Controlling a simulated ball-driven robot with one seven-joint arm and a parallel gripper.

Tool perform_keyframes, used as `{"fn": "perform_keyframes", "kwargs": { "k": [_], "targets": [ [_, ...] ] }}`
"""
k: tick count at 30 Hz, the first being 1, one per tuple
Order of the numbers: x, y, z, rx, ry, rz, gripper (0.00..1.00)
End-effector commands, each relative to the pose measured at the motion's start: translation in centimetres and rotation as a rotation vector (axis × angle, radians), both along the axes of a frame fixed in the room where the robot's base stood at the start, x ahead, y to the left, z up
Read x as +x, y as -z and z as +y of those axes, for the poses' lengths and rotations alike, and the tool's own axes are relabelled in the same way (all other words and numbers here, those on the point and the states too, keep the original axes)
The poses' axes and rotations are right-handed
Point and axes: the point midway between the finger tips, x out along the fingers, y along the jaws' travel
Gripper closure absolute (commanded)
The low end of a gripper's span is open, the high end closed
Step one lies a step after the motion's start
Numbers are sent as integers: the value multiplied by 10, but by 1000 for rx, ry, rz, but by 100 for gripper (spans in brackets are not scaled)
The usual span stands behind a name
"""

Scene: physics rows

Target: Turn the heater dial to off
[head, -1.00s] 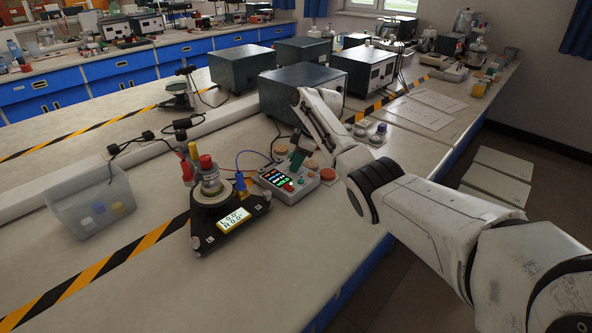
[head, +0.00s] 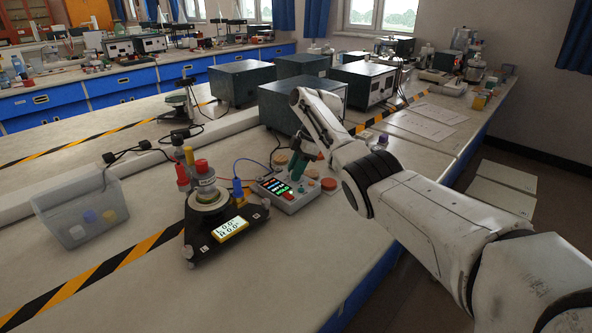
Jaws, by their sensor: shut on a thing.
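The grey control box (head: 287,204) with lit display bars and a red button stands on the bench in the head view, right of a black three-footed stand (head: 215,245). My gripper (head: 297,173) reaches down from the upper right to the back of the box's top. It is shut on the heater dial there; the fingers and their shadow hide most of the dial, so its pointer cannot be read. The stand carries a metal vessel with a red cap and a small yellow-framed readout.
A blue plug and cable (head: 238,188) run between stand and box. An orange round button (head: 329,184) sits just right of the box. A clear bin (head: 80,208) is at left. Dark instrument cases (head: 290,105) stand behind. Bare bench lies in front.

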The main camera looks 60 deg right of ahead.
Motion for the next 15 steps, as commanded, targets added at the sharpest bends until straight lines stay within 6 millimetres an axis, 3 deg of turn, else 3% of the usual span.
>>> {"fn": "perform_keyframes", "kwargs": {
  "k": [9, 15],
  "targets": [
    [0, 0, 0, -1, 0, 1, 44],
    [0, 0, 0, 0, 1, 0, 44]
  ]
}}
